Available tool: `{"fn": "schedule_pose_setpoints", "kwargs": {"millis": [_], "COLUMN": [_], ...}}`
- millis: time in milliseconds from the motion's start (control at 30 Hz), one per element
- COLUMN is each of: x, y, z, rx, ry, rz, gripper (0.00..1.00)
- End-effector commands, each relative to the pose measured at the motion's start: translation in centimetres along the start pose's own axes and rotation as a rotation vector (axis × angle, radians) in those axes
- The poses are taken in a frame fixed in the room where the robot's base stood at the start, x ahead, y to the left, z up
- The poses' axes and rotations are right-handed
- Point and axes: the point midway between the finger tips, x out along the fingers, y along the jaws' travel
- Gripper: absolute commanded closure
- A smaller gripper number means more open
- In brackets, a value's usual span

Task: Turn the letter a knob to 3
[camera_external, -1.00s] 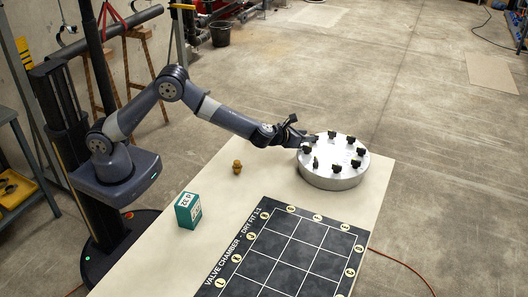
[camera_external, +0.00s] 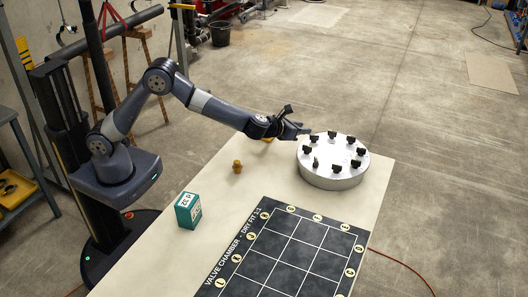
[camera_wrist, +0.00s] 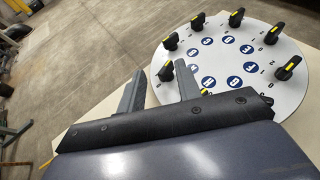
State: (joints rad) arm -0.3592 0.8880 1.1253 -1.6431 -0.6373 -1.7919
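The round silver dial disc (camera_external: 333,182) stands on the pale bench with several black knobs around its top. In the wrist view its white face (camera_wrist: 290,98) shows blue round letter labels and small numbers, and the knobs carry yellow marks. I cannot read surely which label is a. My gripper (camera_external: 298,128) is just left of the disc, open and empty. In the wrist view its fingers (camera_wrist: 159,68) are spread, and the leftmost knob (camera_wrist: 166,73) shows near the right fingertip, seemingly beyond it. The near part of the disc is hidden by my gripper.
A small brass fitting (camera_external: 237,167) and a teal box (camera_external: 188,211) stand on the pale bench (camera_external: 150,260). A dark gridded mat (camera_external: 280,255) lies in front of the disc. The bench between the fitting and the disc is clear.

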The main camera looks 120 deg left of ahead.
Motion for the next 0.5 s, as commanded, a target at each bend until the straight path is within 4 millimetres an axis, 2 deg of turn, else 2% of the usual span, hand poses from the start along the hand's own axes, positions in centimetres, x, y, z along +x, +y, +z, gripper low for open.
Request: {"fn": "schedule_pose_setpoints", "kwargs": {"millis": [33, 100, 200, 333, 500], "x": [-0.8, 0.5, 1.2, 1.6, 0.9], "y": [0.0, 0.9, 1.7, 2.8, 4.7], "z": [2.1, -0.3, -1.7, -3.0, -3.1], "rx": [-0.007, 0.02, 0.052, 0.083, 0.109], "ry": [-0.007, 0.038, 0.076, 0.081, -0.013], "rz": [-0.003, -0.056, -0.163, -0.32, -0.523], "gripper": [0.67, 0.67, 0.67, 0.67, 0.67]}}
